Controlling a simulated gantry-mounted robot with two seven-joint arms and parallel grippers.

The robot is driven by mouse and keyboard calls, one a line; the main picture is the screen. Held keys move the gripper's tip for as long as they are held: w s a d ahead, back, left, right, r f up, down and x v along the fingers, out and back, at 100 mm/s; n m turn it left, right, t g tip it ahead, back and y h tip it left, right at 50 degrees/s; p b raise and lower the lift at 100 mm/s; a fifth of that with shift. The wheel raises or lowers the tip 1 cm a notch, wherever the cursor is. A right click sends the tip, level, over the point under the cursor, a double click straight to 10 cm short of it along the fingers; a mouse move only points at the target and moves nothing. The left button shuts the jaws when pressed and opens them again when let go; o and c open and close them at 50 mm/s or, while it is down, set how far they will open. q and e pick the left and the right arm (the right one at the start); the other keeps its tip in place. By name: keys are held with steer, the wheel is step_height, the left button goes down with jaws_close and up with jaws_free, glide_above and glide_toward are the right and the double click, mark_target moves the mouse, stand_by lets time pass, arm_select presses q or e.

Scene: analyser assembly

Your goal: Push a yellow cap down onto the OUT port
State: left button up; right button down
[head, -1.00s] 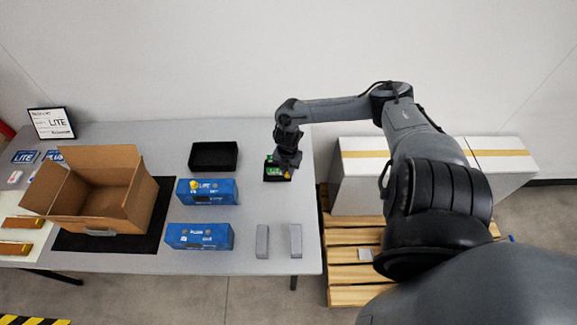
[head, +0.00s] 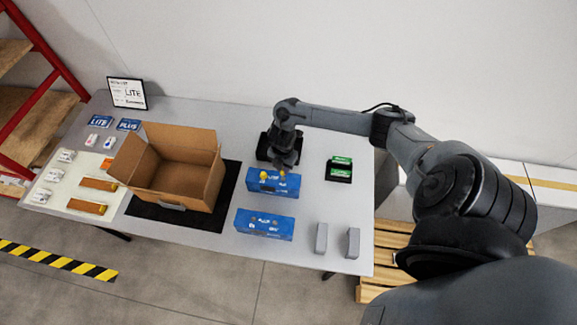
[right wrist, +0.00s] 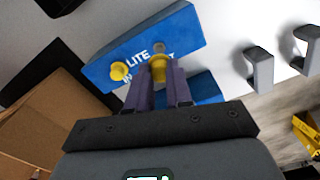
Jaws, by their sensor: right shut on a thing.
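My right gripper (head: 283,174) is over the right part of the blue LITE analyser (head: 256,187). It is shut on a yellow cap (right wrist: 158,70), which shows between its fingertips in the right wrist view. A small grey port (right wrist: 158,47) shows just beyond the held cap, on the analyser's (right wrist: 180,33) top face. I cannot tell whether cap and port touch. Another yellow cap (right wrist: 119,71) sits on the analyser left of the LITE lettering. The port lettering is partly hidden by the fingers. My left gripper is not in view.
A second blue analyser (head: 264,224) lies in front. A green-and-black holder (head: 339,175) stands to the right, with two grey blocks (head: 321,238) nearer the front edge. An open cardboard box (head: 170,180) is on the left. A black tray (head: 264,147) is partly behind my arm.

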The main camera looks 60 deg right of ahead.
mark_target(284, 178)
steer(key=shift+f+b, duration=1.6)
steer(key=shift+w+f+b, duration=0.1)
steer(key=shift+f+b, duration=0.55)
steer(key=shift+f, duration=0.3)
steer(key=shift+f, duration=0.3)
steer(key=c, duration=1)
jaws_free()
steer(key=shift+o, duration=0.3)
